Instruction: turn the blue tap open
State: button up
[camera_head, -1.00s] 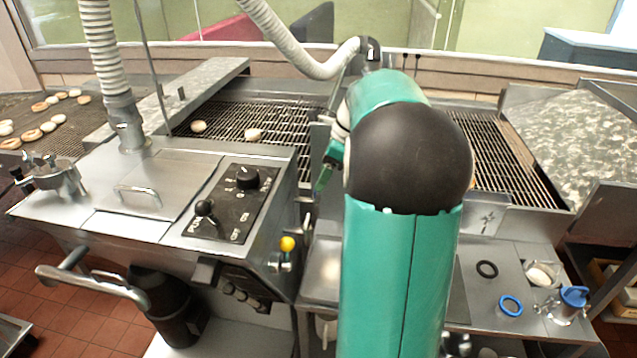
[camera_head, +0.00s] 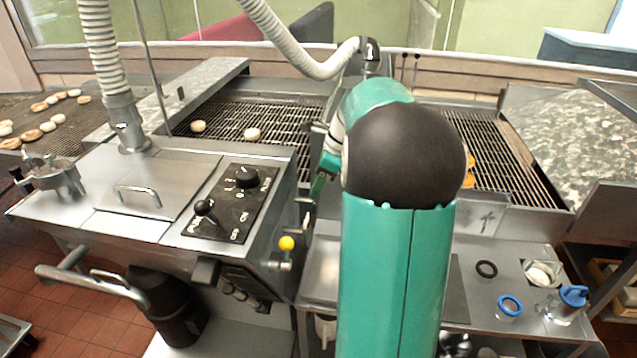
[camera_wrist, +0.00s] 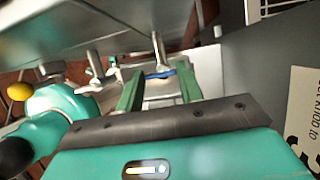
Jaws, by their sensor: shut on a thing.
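The blue tap (camera_wrist: 164,73) shows in the wrist view as a narrow blue handle on a metal fitting, between the ends of my green fingers. My gripper (camera_wrist: 160,82) is shut on the blue handle; the fingers hide parts of it. In the head view my gripper (camera_head: 322,182) is at the right side of the steel machine, left of my arm. The blue handle cannot be made out there. How far the tap is turned is not clear.
A yellow knob (camera_head: 287,243) sticks out from the steel machine (camera_head: 100,222), near my gripper. A control panel (camera_head: 228,205) with black knobs is on top. Wire conveyors (camera_head: 290,115) run behind. A blue ring (camera_head: 509,305) and a black ring (camera_head: 486,268) lie at right.

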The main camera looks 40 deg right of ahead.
jog(key=shift+d+n, duration=0.1)
jog(key=shift+n, duration=0.2)
jog(key=n, duration=0.1)
jog(key=n+g, duration=0.1)
jog(key=n, duration=0.1)
jog(key=n+y, duration=0.1)
jog(key=n, duration=0.1)
jog(key=shift+w+g, duration=0.3)
jog(key=shift+g, duration=0.1)
jog(key=n+g, duration=0.1)
jog(key=n, duration=0.2)
jog(key=n+g, duration=0.1)
jog(key=n, duration=0.2)
jog(key=shift+w+r, duration=0.1)
jog(key=shift+w, duration=0.1)
jog(key=shift+g, duration=0.3)
jog(key=o, duration=0.9)
jog(key=shift+w, duration=0.1)
jog(key=shift+o, duration=0.2)
jog(key=v, duration=1.3)
jog(key=shift+r, duration=0.35)
jog(key=shift+d, duration=0.1)
jog(key=shift+c, duration=0.3)
